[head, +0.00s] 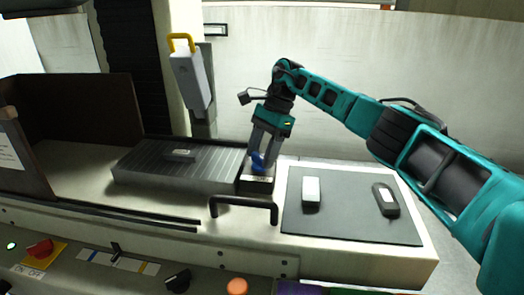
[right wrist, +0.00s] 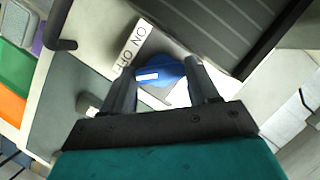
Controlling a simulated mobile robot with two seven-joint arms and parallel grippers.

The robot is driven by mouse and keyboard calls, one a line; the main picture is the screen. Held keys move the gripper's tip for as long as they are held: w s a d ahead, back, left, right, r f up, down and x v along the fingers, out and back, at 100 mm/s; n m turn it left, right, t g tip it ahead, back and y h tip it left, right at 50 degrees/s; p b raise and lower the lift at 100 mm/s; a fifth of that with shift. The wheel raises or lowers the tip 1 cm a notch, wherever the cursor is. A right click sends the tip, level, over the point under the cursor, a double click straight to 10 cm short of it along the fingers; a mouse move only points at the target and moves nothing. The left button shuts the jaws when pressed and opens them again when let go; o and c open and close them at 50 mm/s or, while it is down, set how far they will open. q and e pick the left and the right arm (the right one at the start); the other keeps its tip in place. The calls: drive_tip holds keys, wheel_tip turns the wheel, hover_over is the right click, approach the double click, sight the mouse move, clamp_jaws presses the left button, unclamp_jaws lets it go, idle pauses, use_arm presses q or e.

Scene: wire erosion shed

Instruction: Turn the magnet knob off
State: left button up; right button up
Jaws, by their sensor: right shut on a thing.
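The magnet knob is blue (head: 258,162) and sits on a small block at the right end of the grey ribbed magnetic chuck (head: 140,167). In the right wrist view the knob (right wrist: 166,70) has a white mark on its left part, beside a plate lettered ON and OFF (right wrist: 133,45). The mark lies nearer the OFF lettering; the exact setting is hard to tell. My right gripper (head: 263,157) comes down from above and is shut on the knob, a finger on each side. It also shows in the right wrist view (right wrist: 160,74). My left gripper is not in view.
A small metal piece (head: 180,154) lies on the chuck. A black bar handle (head: 244,201) stands in front. A dark mat (head: 345,228) at right bears a pale block (head: 311,190) and a dark device (head: 385,200). A red ON/OFF switch (head: 39,249) is front left.

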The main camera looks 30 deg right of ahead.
idle(0.5)
drive_tip(key=o, duration=1.1)
drive_tip(key=shift+c, duration=0.2)
drive_tip(key=p+v, duration=0.2)
drive_tip(key=v, duration=1.1)
drive_tip(key=shift+p, duration=0.4)
drive_tip(key=shift+a, duration=0.15)
